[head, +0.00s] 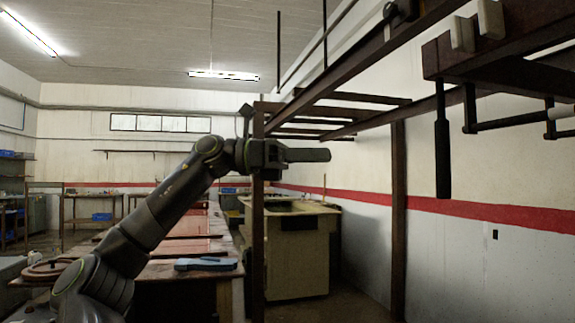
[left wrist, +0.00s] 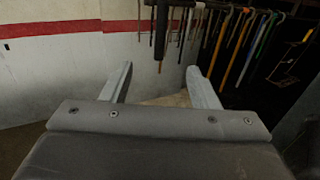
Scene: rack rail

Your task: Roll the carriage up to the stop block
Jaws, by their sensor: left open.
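An overhead rail (head: 350,68) of dark brown metal runs from the middle of the head view up to the upper right. A brown carriage-like body (head: 500,62) with pale blocks (head: 462,34) sits at the upper right; I cannot tell which part is the stop block. A black handle (head: 442,150) hangs below this body. My left gripper (head: 325,155) is left of the handle and apart from it. In the left wrist view its fingers (left wrist: 160,76) are open and empty, with the handle (left wrist: 160,50) beyond them, between the tips. My right gripper is not in view.
A dark bar (head: 505,122) hangs right of the handle. Several coloured rods (left wrist: 235,48) hang in a row in the left wrist view. A brown post (head: 398,215) supports the rail. A workbench (head: 170,268) and a cream cabinet (head: 295,252) stand lower left and centre.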

